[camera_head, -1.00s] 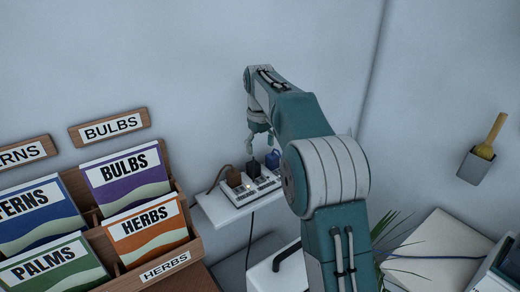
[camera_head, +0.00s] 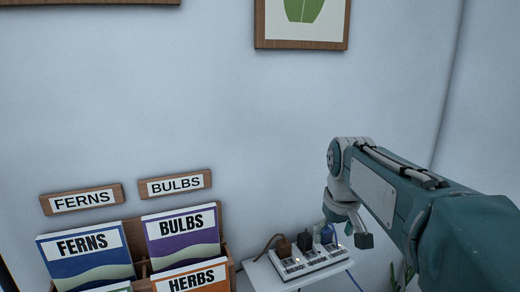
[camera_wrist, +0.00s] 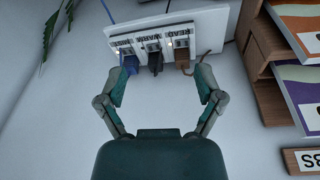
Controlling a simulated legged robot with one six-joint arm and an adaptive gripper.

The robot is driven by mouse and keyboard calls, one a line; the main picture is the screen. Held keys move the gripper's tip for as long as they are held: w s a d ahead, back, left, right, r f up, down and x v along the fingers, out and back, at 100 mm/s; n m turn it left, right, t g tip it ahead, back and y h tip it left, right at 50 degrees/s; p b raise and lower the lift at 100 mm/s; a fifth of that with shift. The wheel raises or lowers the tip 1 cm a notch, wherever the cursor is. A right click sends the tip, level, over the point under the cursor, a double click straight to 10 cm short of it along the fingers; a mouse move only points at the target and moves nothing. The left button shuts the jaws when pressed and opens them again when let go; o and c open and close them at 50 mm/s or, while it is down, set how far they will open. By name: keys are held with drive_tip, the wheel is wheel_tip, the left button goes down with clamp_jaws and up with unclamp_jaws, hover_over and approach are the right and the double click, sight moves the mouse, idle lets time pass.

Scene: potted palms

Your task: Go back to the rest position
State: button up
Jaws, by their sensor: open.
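My gripper (camera_wrist: 162,90) is open and empty in the wrist view, its two fingers spread apart with bare wall between them. In the head view my gripper (camera_head: 347,232) hangs at the end of my arm, in front of the right part of the power strip. The white power strip (camera_head: 292,270) rests on a small white shelf and also shows in the wrist view (camera_wrist: 142,34). A brown plug (camera_wrist: 183,57), a black plug (camera_wrist: 155,62) and a blue plug (camera_wrist: 130,63) sit in its sockets, beyond the fingertips.
A wooden rack (camera_head: 226,250) with seed packets stands left of the shelf (camera_head: 262,278). A FERNS sign (camera_head: 82,200), a BULBS sign (camera_head: 175,185) and a framed picture (camera_head: 303,22) hang on the wall. Palm leaves (camera_wrist: 55,25) are near the strip.

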drive_tip(key=s+f+m+t, duration=0.1)
drive_tip(key=s+f, duration=0.2)
drive_tip(key=s, duration=0.7)
drive_tip(key=s+f+m+t, duration=0.1)
drive_tip(key=s+f, duration=0.3)
drive_tip(key=s, duration=0.7)
drive_tip(key=shift+m+t, duration=0.3)
drive_tip(key=shift+t, duration=0.3)
drive_tip(key=shift+s, duration=0.1)
